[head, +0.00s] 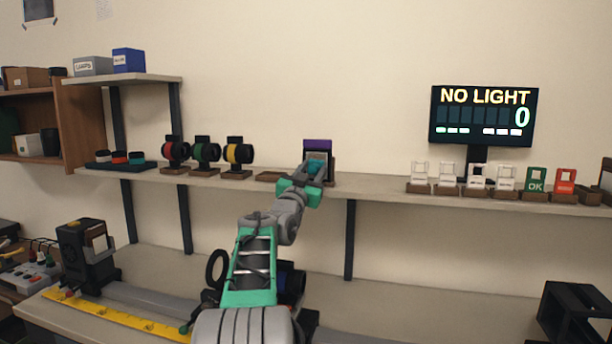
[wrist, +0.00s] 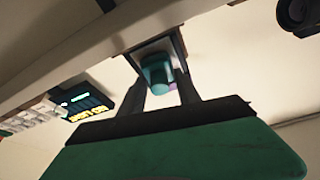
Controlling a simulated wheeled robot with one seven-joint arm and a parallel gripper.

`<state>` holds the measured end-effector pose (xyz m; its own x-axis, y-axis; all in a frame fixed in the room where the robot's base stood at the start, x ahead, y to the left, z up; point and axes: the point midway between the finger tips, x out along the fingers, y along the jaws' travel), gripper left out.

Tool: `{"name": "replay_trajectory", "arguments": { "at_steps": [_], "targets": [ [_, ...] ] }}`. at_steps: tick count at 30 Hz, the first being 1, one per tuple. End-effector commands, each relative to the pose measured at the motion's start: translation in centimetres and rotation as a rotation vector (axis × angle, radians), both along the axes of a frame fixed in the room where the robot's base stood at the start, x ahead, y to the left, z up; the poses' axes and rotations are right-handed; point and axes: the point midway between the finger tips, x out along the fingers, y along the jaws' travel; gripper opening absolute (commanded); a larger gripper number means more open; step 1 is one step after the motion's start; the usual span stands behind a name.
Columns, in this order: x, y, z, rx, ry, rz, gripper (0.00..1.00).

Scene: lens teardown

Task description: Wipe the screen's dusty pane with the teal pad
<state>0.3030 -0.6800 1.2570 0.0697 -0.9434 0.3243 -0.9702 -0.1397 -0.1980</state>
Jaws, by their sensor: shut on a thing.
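The screen (head: 317,146), a small dark frame with a purple top strip, stands on the upper shelf. My gripper (head: 314,172) is in front of its pane and partly hides it. The teal pad (head: 314,166) is between my fingertips, right at the pane. In the wrist view my gripper (wrist: 168,92) is shut on the teal pad (wrist: 155,70), with the screen's frame (wrist: 178,42) behind it. I cannot tell whether the pad touches the pane. Dust on the pane cannot be made out.
Red, green and yellow ringed lenses (head: 206,152) on stands are left of the screen. Several white holders (head: 447,173) and green and red cards (head: 536,180) are to the right. A monitor (head: 484,116) reads "NO LIGHT 0". A yellow ruler (head: 120,317) lies on the lower bench.

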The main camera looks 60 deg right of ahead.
Motion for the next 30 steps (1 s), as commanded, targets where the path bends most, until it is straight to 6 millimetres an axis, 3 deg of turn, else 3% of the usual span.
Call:
{"name": "replay_trajectory", "arguments": {
  "at_steps": [10,14,19,30],
  "targets": [
    [-3.1,-0.7,-0.1,-0.002,-0.001,-0.002,0.01],
    [-3.3,-0.9,-0.1,-0.001,0.0,0.0,0.01],
    [-2.9,-1.0,0.0,-0.001,0.0,0.001,0.01],
    [0.3,-0.3,0.0,0.001,0.001,0.002,0.01]
  ]
}}
